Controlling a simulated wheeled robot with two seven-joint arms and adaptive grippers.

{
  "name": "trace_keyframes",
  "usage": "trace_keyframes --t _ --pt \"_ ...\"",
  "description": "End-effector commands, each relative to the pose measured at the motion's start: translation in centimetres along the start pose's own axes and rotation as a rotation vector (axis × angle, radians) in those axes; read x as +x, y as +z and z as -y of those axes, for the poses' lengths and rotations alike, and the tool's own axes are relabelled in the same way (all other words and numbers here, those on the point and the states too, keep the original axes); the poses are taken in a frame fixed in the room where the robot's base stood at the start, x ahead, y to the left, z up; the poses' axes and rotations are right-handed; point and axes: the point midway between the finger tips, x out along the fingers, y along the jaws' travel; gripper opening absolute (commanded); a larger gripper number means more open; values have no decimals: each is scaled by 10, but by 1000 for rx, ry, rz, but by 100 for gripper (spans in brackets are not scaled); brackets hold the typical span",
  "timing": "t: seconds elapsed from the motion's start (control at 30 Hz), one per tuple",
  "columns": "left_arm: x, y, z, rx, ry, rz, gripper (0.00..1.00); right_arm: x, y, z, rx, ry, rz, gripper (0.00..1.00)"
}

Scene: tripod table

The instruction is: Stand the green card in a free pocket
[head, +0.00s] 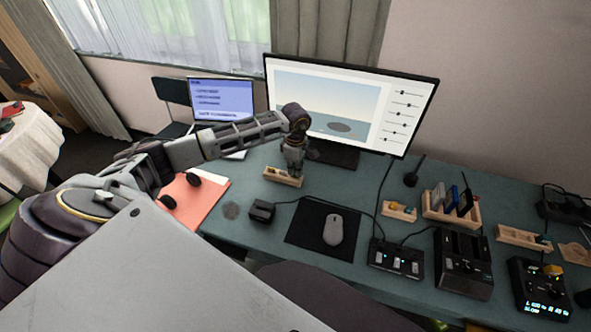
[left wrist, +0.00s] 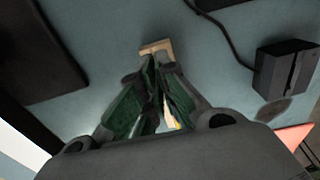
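My left gripper (head: 293,165) points down over a small wooden tray (head: 283,177) on the desk, left of the monitor. In the left wrist view, its dark green-padded fingers (left wrist: 157,66) come close together at the tips over the same tray (left wrist: 155,47). A sliver of yellow shows between them. I cannot tell whether they grip anything. A wooden rack (head: 436,217) at the right holds several upright cards, one of them blue (head: 465,202). I cannot make out a green card for certain. My right gripper is not in view.
Two more small trays (head: 388,209) (head: 510,235) with small pieces stand beside the rack. A monitor (head: 350,100) stands behind my gripper. A mouse (head: 333,229) on a black pad, a small dark box (head: 262,211) and black devices (head: 462,262) occupy the front.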

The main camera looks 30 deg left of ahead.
Motion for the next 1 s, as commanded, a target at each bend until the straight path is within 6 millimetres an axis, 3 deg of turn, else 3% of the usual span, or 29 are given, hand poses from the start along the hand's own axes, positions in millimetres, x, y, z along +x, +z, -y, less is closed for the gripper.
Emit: trace_keyframes --t 1.0 --pt "16 0 0 0 0 0 0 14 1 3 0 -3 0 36"
